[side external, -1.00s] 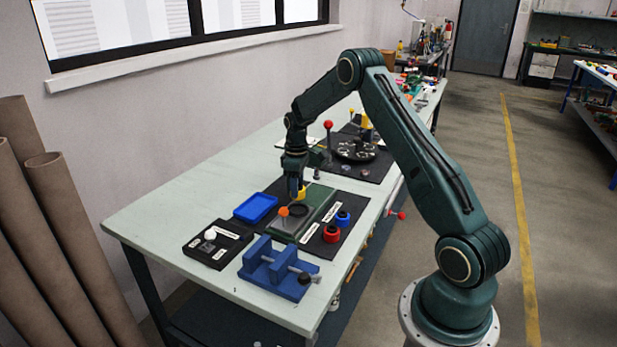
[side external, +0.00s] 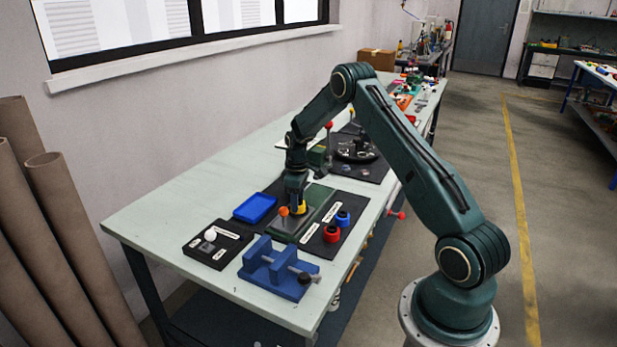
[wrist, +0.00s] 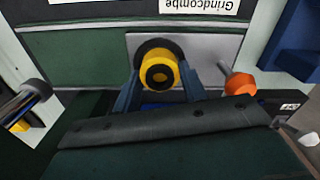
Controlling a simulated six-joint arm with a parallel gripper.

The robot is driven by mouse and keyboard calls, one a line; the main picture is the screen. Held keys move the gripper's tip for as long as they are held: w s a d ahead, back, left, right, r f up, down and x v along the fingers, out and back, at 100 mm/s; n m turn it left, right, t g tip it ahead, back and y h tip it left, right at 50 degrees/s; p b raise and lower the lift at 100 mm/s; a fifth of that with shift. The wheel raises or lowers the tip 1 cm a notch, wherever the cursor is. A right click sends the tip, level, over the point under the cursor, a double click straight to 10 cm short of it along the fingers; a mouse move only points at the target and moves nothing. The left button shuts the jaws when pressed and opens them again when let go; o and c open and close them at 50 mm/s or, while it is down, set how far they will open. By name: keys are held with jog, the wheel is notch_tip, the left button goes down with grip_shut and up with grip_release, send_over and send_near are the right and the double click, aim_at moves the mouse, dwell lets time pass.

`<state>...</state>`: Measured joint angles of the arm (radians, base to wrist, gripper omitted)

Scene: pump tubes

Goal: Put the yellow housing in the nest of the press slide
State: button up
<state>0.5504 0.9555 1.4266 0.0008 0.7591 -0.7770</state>
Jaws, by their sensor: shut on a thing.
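The yellow housing (side external: 300,208) is a short yellow ring-shaped part with a dark centre. My gripper (side external: 299,203) is shut on it, low over the green press slide (side external: 318,204). In the wrist view the yellow housing (wrist: 160,72) sits between the two blue fingers of my gripper (wrist: 162,84). A dark round nest (wrist: 157,45) on the grey plate (wrist: 205,48) shows partly behind and around the housing. The housing overlaps the nest in this view; I cannot tell whether it is seated. An orange knob (side external: 284,211) stands beside it.
A blue tray (side external: 255,208) lies to the left. A blue vise (side external: 279,268) stands in front, near a black block with a white ball (side external: 210,235). Red (side external: 331,233) and blue (side external: 343,217) round parts stand on the black mat to the right.

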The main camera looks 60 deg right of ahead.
jog(key=shift+f, duration=0.1)
jog(key=o, duration=1)
notch_tip(320, 180, up, 12)
jog(key=shift+r, duration=0.15)
dwell(0.6)
